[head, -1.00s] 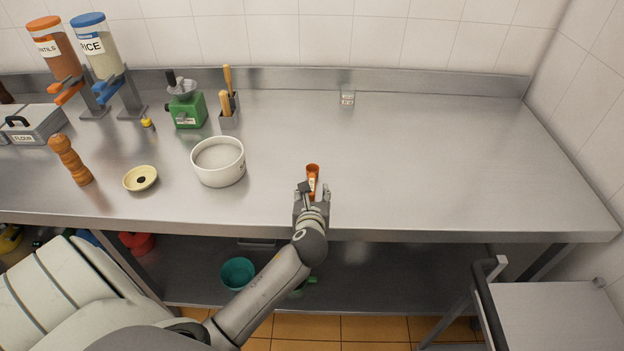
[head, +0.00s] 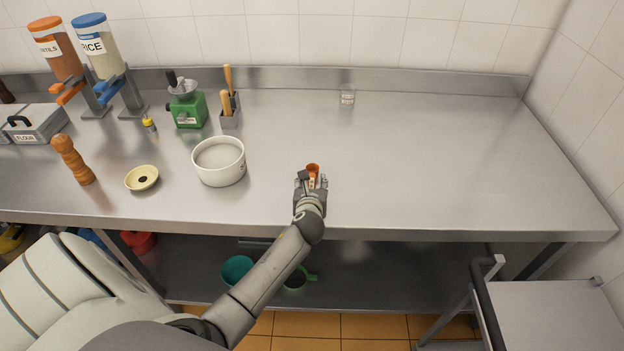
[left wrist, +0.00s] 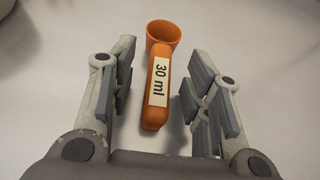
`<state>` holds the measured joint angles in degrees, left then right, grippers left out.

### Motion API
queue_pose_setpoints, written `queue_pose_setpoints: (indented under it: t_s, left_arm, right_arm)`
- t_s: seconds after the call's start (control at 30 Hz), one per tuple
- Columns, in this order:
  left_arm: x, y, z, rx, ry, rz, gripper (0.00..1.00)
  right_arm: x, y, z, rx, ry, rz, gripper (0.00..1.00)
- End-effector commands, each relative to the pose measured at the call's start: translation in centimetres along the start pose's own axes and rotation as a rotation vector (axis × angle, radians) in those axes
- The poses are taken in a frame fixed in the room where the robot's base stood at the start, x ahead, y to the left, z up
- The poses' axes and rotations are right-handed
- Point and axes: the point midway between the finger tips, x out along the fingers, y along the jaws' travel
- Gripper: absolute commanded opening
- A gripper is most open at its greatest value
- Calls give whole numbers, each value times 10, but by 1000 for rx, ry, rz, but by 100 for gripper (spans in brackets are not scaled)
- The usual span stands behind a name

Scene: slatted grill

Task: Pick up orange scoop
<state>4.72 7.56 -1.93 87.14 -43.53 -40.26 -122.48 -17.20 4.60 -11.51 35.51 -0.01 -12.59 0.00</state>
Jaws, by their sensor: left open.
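The orange scoop (head: 312,170) lies on the steel counter near its front edge, cup end pointing away from me. In the left wrist view the scoop (left wrist: 158,88) shows a round cup and a handle with a white "30 ml" label. My left gripper (head: 311,182) is open around the scoop's handle, and its fingers hide part of the handle in the head view. In the left wrist view the left gripper's fingers (left wrist: 158,85) stand on both sides of the handle, with gaps on each side. My right gripper is not in view.
A white pot (head: 222,175) and a cream dish (head: 142,179) stand left of the scoop on the counter (head: 450,160). A green grinder (head: 188,110) and a utensil holder (head: 230,118) stand farther back. The right side is clear.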

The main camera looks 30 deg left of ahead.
Motion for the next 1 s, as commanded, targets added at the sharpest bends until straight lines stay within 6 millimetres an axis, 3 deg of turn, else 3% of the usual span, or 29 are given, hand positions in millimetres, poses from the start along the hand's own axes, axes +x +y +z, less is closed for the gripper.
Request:
queue_pose_setpoints:
  t_s: [0.03,0.37,0.77,1.0]
  left_arm:
    - [0,0,0,0,0,0,42]
    - [0,0,0,0,0,0,0]
    - [-2,0,5,1,-3,0,0]
    - [-13,0,33,1,-7,-3,0]
  right_arm:
    - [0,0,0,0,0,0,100]
    - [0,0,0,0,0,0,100]
    - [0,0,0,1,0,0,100]
    - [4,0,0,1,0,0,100]
